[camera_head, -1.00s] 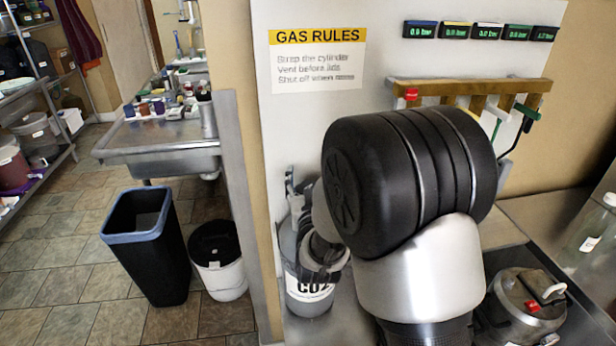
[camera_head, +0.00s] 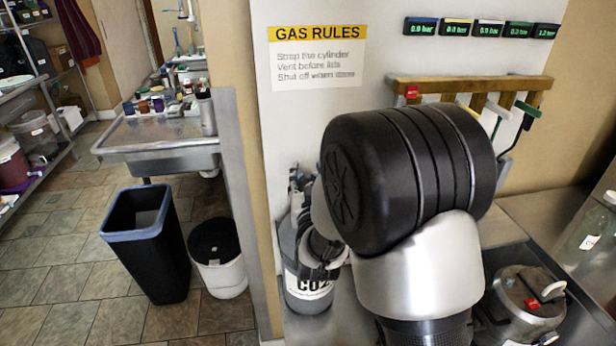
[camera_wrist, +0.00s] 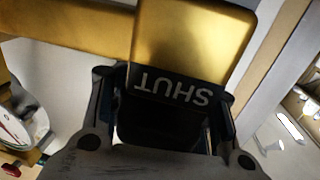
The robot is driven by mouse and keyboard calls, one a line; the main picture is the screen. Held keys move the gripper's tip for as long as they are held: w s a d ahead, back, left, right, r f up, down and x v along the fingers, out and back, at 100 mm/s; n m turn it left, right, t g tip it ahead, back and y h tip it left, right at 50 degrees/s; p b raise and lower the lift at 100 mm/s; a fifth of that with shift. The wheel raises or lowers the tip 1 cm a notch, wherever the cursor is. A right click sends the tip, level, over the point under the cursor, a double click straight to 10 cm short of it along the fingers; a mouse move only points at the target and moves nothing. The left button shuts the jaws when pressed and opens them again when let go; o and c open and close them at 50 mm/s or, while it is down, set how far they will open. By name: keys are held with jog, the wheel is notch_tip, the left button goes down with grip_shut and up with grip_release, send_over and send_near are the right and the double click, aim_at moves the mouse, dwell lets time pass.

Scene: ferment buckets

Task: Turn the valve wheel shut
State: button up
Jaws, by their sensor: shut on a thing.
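A gas cylinder marked CO2 (camera_head: 308,283) stands against the wall panel, left of my arm. My gripper (camera_head: 303,195) is at its top, partly hidden behind my arm. In the wrist view my gripper (camera_wrist: 168,125) has its dark fingers on both sides of a dark part, shut on what appears to be the valve wheel, which is mostly hidden between them. A brass valve body (camera_wrist: 190,40) with a black label reading SHUT, upside down in this view, lies just beyond the fingertips. The wheel's turned position cannot be told.
A round gauge (camera_wrist: 14,128) and a red knob (camera_wrist: 12,169) are left of the gripper. A metal pot (camera_head: 522,300) stands at right. A black bin (camera_head: 148,250) and white bucket (camera_head: 220,270) stand on the floor.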

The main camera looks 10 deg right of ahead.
jog(key=shift+f+h, duration=0.15)
jog(key=shift+h, duration=0.15)
jog(key=m+h, duration=0.1)
jog(key=m+g+h, duration=0.1)
jog(key=h, duration=0.1)
jog(key=d+m+h, duration=0.1)
jog(key=h, duration=0.1)
jog(key=shift+s+m+g, duration=0.25)
jog(key=shift+m+g, duration=0.05)
jog(key=shift+m, duration=0.1)
jog(key=shift+s+d+m+g+h+p, duration=0.15)
jog(key=shift+d+m+g+h+p, duration=0.2)
jog(key=shift+m+g+h, duration=0.4)
jog(key=shift+s+d+m+g+h+p, duration=0.15)
jog(key=shift+m+g+h+p, duration=0.3)
jog(key=shift+h, duration=0.45)
jog(key=shift+s+d+m+g+h+p, duration=0.2)
jog(key=shift+m+g+h+p, duration=0.25)
jog(key=shift+m+h, duration=0.35)
jog(key=shift+c, duration=0.2)
jog(key=o, duration=0.9)
jog(key=shift+o, duration=0.9)
